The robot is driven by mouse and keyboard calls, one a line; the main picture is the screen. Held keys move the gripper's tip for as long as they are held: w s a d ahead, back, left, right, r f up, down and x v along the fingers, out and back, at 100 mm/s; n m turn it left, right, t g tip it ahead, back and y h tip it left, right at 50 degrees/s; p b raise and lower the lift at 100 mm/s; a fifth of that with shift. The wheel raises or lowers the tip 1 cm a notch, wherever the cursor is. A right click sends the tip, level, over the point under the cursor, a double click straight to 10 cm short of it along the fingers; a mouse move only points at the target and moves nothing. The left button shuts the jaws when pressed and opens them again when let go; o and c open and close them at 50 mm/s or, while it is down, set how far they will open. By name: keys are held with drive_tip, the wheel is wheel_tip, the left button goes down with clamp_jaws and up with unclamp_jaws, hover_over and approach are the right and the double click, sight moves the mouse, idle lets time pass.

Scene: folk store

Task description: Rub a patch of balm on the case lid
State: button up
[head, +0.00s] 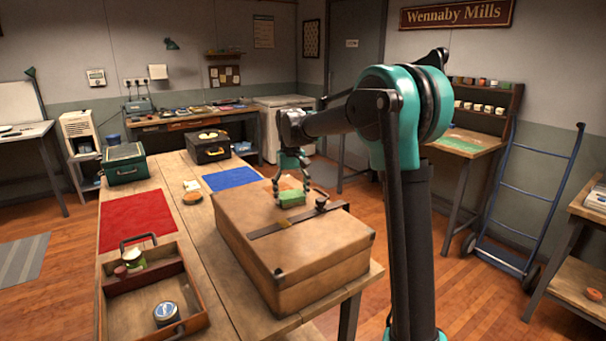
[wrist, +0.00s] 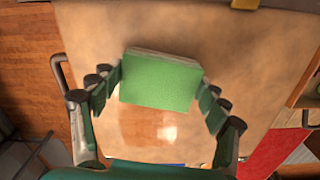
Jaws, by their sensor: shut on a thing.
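The tan case (head: 290,265) lies closed on the long wooden table, with a dark strap (head: 285,225) across its lid. My gripper (head: 291,188) is over the lid's far part, shut on a green pad (head: 292,198). In the wrist view my gripper (wrist: 160,88) has its fingers against both sides of the green pad (wrist: 160,80). The pad is at the lid; I cannot tell whether it touches. A glossy, darker orange-brown patch (wrist: 152,130) shows on the lid beside the pad.
A wooden tray (head: 188,268) with a round tin (head: 166,313) and small jars stands front left. A red mat (head: 136,219), blue mat (head: 231,178), small orange-brown round item (head: 192,198), green box (head: 125,165) and black case (head: 208,148) are on the table.

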drive_tip(key=shift+s+d, duration=0.2)
drive_tip(key=shift+s, duration=0.15)
drive_tip(key=shift+s+d+r, duration=0.15)
drive_tip(key=shift+s+r, duration=0.05)
drive_tip(key=shift+w+r, duration=0.1)
drive_tip(key=shift+r, duration=3.75)
